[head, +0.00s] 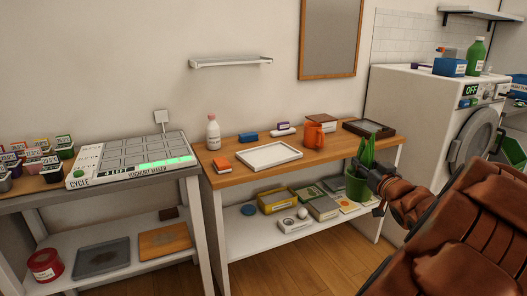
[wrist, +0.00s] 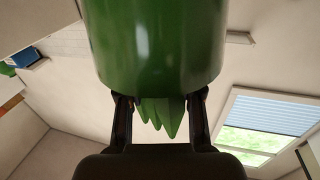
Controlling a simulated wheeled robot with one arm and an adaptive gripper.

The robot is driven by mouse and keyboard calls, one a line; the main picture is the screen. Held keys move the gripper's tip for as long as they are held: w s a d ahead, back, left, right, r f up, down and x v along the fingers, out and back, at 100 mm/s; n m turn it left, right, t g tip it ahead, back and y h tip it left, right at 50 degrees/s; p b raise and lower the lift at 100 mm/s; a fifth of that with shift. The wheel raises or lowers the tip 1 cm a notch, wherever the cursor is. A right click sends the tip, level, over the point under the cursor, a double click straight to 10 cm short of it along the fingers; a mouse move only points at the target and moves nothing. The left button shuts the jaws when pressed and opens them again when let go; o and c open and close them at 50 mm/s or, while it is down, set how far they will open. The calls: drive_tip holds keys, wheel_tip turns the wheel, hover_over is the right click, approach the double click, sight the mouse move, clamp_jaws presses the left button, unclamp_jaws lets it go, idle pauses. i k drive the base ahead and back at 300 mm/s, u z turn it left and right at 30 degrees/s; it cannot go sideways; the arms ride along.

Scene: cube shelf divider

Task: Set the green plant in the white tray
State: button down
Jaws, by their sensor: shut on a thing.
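The green plant (head: 357,187) is a green pot with pointed green leaves on top. In the head view it is upright, in front of the right part of the wooden table. My gripper (head: 366,172) is shut on it from the right. In the wrist view the pot (wrist: 155,45) fills the top middle, with leaf tips between the fingers of my gripper (wrist: 160,105). The white tray (head: 284,153) lies flat on the tabletop, left of the plant. It looks empty.
On the table, a white bottle (head: 213,133) and an orange block (head: 222,164) stand left of the tray. A blue block (head: 248,137), an orange mug (head: 313,135) and a dark tray (head: 368,127) are behind or to the right. The lower shelf holds boxes (head: 277,200).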

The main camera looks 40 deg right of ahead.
sight(269, 155)
drive_tip(key=i, duration=1.1)
drive_tip(key=u, duration=0.05)
